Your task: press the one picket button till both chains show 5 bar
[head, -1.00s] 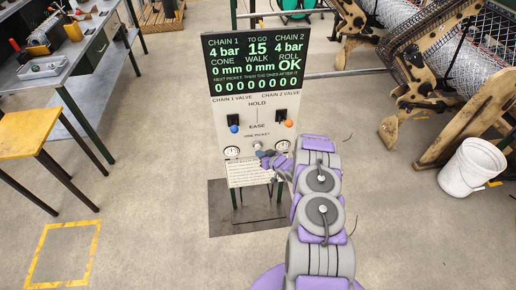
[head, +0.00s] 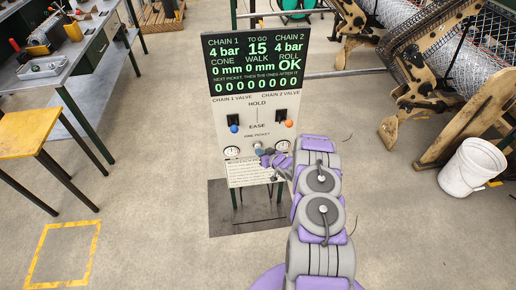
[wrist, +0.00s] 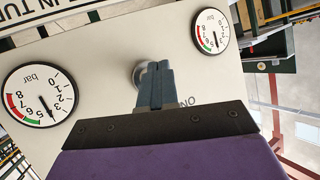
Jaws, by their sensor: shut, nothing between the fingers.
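The control panel's display (head: 256,62) reads chain 1 at 4 bar, chain 2 at 4 bar, and 15 to go. Cone and walk read 0 mm and roll reads OK. The pale round one picket button (head: 258,145) sits low on the panel between two dials. My gripper (head: 261,152) is shut and empty just in front of it. In the wrist view the fingertips (wrist: 157,68) partly cover the button (wrist: 138,75); I cannot tell whether they touch. The left gauge (wrist: 40,92) and right gauge (wrist: 211,31) are both visible there.
A blue-knobbed chain 1 valve (head: 234,128) and an orange-knobbed chain 2 valve (head: 289,124) flank the panel. A yellow stool (head: 28,130) and workbench stand left. A white bucket (head: 471,168) and weaving machine stand right. The floor between is open.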

